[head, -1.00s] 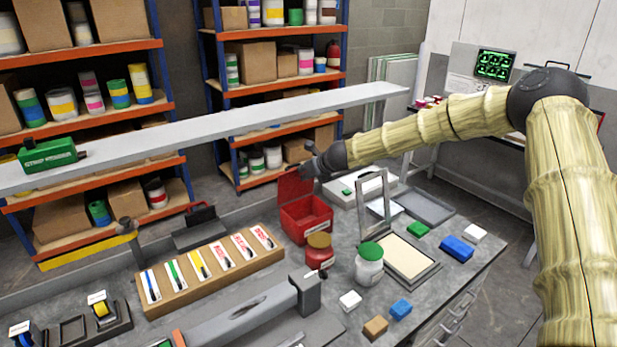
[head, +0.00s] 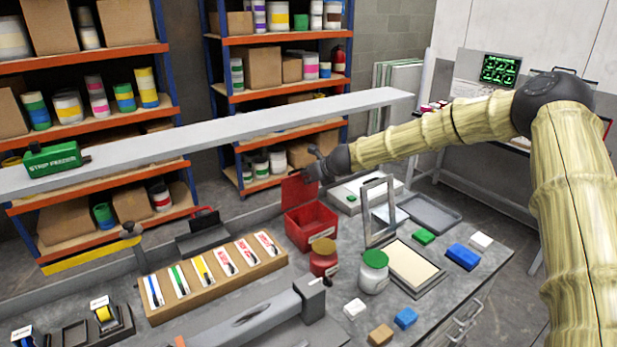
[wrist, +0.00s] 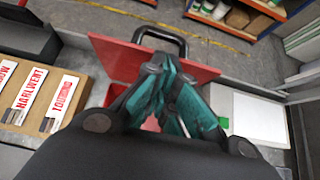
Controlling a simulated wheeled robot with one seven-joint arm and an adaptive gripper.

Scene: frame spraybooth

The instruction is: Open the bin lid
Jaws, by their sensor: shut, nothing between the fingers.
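The red bin (head: 313,225) stands on the workbench, with its inside showing from above. Its red lid (head: 297,189) stands raised at the bin's back left edge. In the wrist view the lid (wrist: 195,70) lies behind the fingers, with a black loop handle (wrist: 160,36) at its top. My gripper (head: 313,164) is at the lid's upper edge, by the handle. In the wrist view my gripper (wrist: 172,125) has its teal fingers closed together with nothing between them. I cannot tell whether the fingers touch the lid. The bin's inside is mostly hidden by the gripper there.
A cardboard rack of labelled strips (head: 215,272) lies left of the bin. A red jar (head: 323,258) and a green-lidded jar (head: 374,270) stand in front. A grey upright frame (head: 378,212) stands to the right. A long pale beam (head: 230,130) spans behind.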

